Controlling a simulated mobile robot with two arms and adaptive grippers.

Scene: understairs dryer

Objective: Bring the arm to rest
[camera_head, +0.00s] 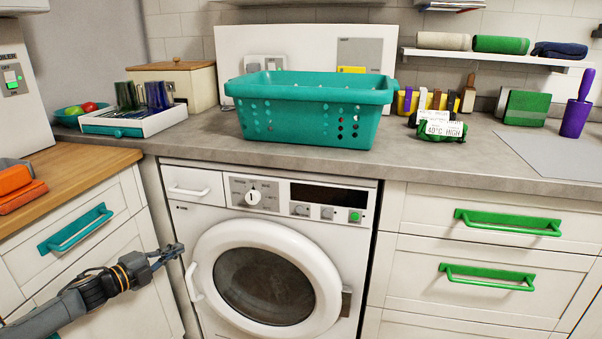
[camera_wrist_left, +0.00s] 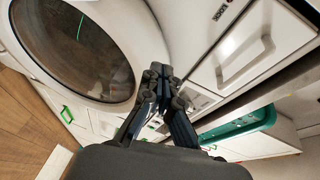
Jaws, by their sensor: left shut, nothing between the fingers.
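My left gripper (camera_head: 170,254) comes in from the lower left in the head view. It is shut and empty, in front of the left cabinet and just left of the dryer's round door (camera_head: 262,280). In the left wrist view the gripper's fingers (camera_wrist_left: 158,75) are together, with the dryer door (camera_wrist_left: 80,50) to their left. The door looks closed in the head view. My right gripper is in neither view.
A teal basket (camera_head: 310,108) stands on the grey counter (camera_head: 420,160) above the dryer. A teal handle (camera_head: 76,229) juts from the left cabinet close to my arm. Green handles (camera_head: 508,222) jut from the right drawers. The space before the dryer looks clear.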

